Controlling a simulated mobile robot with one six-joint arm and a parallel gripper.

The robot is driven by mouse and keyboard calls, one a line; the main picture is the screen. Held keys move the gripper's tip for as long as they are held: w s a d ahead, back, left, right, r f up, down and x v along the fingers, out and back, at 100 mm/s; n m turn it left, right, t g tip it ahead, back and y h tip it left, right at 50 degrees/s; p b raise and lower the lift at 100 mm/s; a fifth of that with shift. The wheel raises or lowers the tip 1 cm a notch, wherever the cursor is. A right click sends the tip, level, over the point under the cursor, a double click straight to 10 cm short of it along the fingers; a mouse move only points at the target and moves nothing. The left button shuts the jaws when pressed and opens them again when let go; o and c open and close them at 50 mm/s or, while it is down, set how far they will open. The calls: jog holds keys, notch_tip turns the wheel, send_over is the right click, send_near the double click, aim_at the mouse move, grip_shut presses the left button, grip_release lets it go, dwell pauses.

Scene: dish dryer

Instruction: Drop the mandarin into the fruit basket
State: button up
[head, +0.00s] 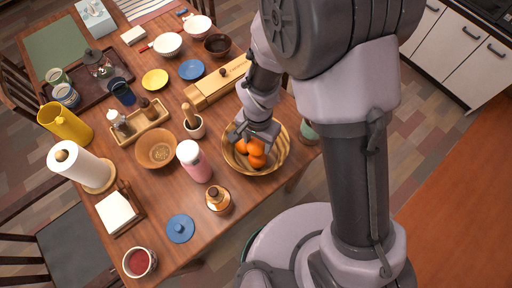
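The fruit basket (282,158) is a round, tan, woven-looking bowl near the table's right edge. Several orange mandarins (257,161) show in it, bunched toward its middle. My gripper (253,140) points down over the basket's far side, with its fingers close to the upper mandarins. The fingers look spread, but their tips partly merge with the fruit. I cannot tell whether a mandarin is held between them or only lies below. My gripper hides part of the basket's far rim.
A pink bottle (195,163), an amber jar (218,200) and a mortar with pestle (193,124) stand left of the basket. A wooden box (217,82) lies behind it. A green item (308,132) is close to its right. Bare tabletop shows at the front.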

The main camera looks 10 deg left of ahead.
jog(key=o, duration=0.4)
notch_tip(320, 180, up, 18)
jog(key=p, duration=0.7)
jog(key=shift+f, duration=0.25)
jog(key=s+d+r+t+y+b, duration=0.1)
jog(key=s+d+r+t, duration=0.2)
jog(key=d+r, duration=0.5)
jog(key=s+d+r+t+y+b, duration=0.1)
jog(key=s+d+r, duration=0.3)
jog(key=d+r, duration=0.4)
jog(key=shift+s+r+t, duration=0.35)
jog(key=shift+r+t, duration=0.3)
jog(key=shift+t, duration=0.25)
